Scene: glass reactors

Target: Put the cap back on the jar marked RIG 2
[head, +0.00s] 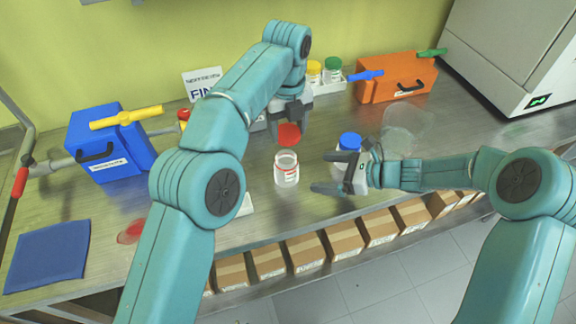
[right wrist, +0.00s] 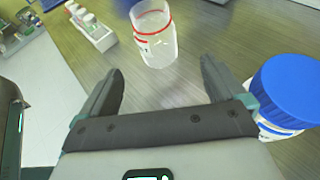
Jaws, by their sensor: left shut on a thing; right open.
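An open clear jar (head: 286,172) with a white label stands upright on the metal bench, bare-mouthed. The label print is too small to read in the head view. It also shows in the right wrist view (right wrist: 160,45), with a red ring near its mouth. My left gripper (head: 290,118) is shut on a red cap (head: 289,134), holding it above and slightly behind the jar, apart from it. My right gripper (head: 331,173) is open and empty, its fingers pointing at the jar from the right without touching it; it also shows in the right wrist view (right wrist: 160,75).
A blue-capped jar (head: 349,141) stands close beside my right gripper. A white rack (head: 330,88) with yellow- and green-capped jars is behind. A blue box (head: 108,150) stands left, an orange box (head: 395,80) back right. A blue mat (head: 47,255) lies front left.

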